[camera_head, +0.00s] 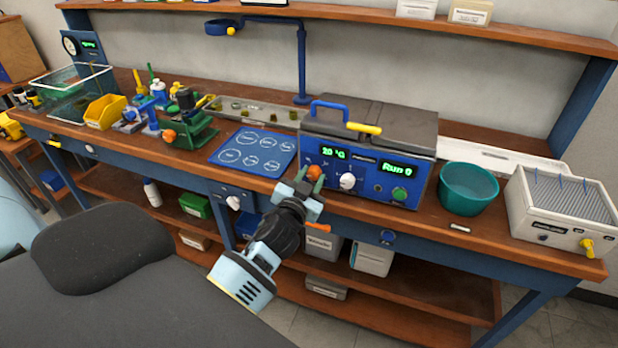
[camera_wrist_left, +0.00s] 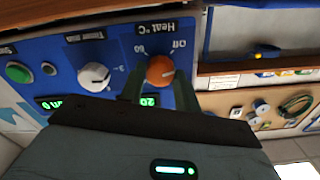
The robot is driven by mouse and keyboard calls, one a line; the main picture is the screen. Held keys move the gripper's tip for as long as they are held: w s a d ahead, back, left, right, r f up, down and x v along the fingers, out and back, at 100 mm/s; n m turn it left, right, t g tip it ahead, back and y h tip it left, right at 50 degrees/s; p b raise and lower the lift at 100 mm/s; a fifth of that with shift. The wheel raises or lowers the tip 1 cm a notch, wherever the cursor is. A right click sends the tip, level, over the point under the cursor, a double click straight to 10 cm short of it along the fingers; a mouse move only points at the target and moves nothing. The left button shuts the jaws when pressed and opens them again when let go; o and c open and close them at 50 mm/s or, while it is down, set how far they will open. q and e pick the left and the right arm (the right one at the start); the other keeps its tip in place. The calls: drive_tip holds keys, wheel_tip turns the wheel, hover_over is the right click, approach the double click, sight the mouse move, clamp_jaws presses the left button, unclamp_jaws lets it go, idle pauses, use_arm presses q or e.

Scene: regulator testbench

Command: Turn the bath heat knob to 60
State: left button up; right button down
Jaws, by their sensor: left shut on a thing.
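The bath (camera_head: 370,125) is a blue-fronted unit with a grey lid on the bench. Its green displays read "20 °C" and "Run 0". The orange heat knob (camera_head: 314,171) is at the left of its front panel, partly hidden by my left gripper (camera_head: 311,179). In the left wrist view, upside down, the heat knob (camera_wrist_left: 160,70) sits under a "Heat °C" label with "Off" and "60" marks nearby. My left gripper (camera_wrist_left: 159,88) is shut on this knob, a finger on each side. The knob's pointer is not clear. My right gripper is not in view.
A white timer knob (camera_head: 347,181) and a green button (camera_head: 399,194) are right of the heat knob. A blue mat (camera_head: 252,151) lies left of the bath. A teal bowl (camera_head: 468,188) and a white ridged unit (camera_head: 562,210) stand to the right.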

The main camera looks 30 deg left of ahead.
use_arm(q)
drive_tip(key=m, duration=0.4)
drive_tip(key=shift+m+p, duration=0.3)
drive_tip(key=shift+p, duration=0.05)
drive_tip(key=m, duration=0.2)
drive_tip(key=shift+m, duration=0.4)
drive_tip(key=m+p, duration=0.1)
drive_tip(key=m, duration=0.3)
drive_tip(key=shift+m, duration=0.3)
drive_tip(key=m, duration=0.3)
drive_tip(key=shift+m+p, duration=0.3)
drive_tip(key=m, duration=0.3)
drive_tip(key=shift+f+m, duration=0.1)
drive_tip(key=shift+m, duration=0.2)
drive_tip(key=m, duration=0.3)
drive_tip(key=shift+m, duration=0.3)
drive_tip(key=m, duration=0.3)
drive_tip(key=shift+m, duration=0.3)
drive_tip(key=m, duration=1.1)
drive_tip(key=shift+a, duration=0.1)
drive_tip(key=m, duration=1)
drive_tip(key=shift+m, duration=0.3)
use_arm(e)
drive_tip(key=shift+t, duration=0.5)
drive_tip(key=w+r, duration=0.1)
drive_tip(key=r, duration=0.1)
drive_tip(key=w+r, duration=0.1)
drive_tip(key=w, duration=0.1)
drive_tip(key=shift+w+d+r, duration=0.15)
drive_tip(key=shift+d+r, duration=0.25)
